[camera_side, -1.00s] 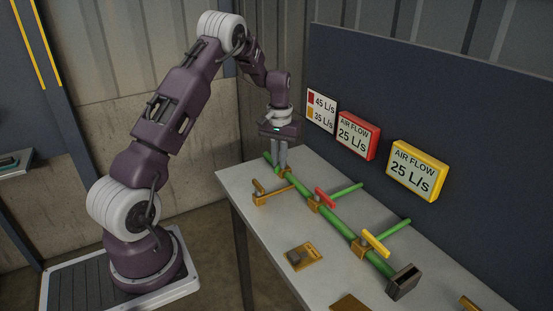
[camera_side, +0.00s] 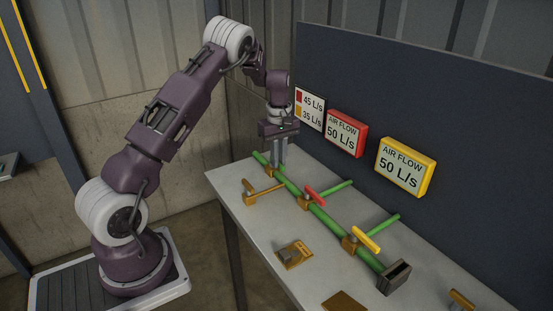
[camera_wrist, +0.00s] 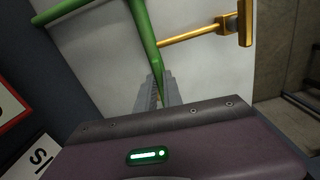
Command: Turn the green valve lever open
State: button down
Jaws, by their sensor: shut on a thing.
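My gripper (camera_side: 279,160) points down at the far end of the green pipe (camera_side: 320,214) on the grey table. It is shut on the green valve lever, which its fingers mostly hide in the side view. In the wrist view, my gripper (camera_wrist: 158,86) has green between its fingertips; I cannot clearly tell the lever from the pipe there. The red sign (camera_side: 345,133) and the yellow sign (camera_side: 405,167) both read air flow 50 L/s.
A red lever (camera_side: 315,196) and a yellow lever (camera_side: 366,239) sit along the pipe. An orange lever (camera_side: 249,189) stands on a side branch. A dark panel (camera_side: 460,135) rises behind the table.

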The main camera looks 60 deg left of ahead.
jog(key=shift+w+n, duration=0.25)
jog(key=shift+n, duration=0.25)
jog(key=c, duration=1.5)
grip_release()
notch_tip(320, 180, up, 7)
jog(key=shift+r, duration=0.1)
